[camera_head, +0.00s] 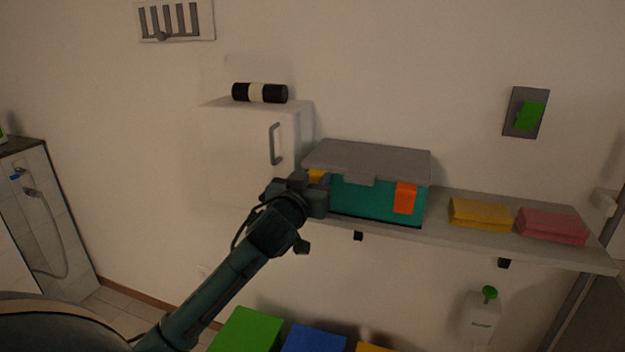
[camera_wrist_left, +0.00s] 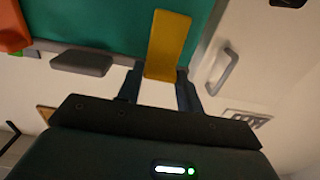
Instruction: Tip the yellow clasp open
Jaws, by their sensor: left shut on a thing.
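The yellow clasp (camera_head: 316,175) is at the left end of the front of a teal box (camera_head: 365,199) with a grey lid (camera_head: 368,160). The box stands on a wall shelf, its lid down. In the left wrist view the yellow clasp (camera_wrist_left: 169,42) is a flat strip against the teal front. My left gripper (camera_head: 318,188) is in front of the clasp and hides much of it in the head view. In the wrist view its fingers (camera_wrist_left: 160,79) are shut on the clasp's end, one on each side. My right gripper is not in view.
An orange clasp (camera_head: 405,197) is at the right of the box front. A white cabinet (camera_head: 240,150) with a handle stands left of the box. Yellow (camera_head: 480,214) and pink (camera_head: 551,224) folded cloths lie on the shelf (camera_head: 440,233) to the right. Coloured bins (camera_head: 247,331) are below.

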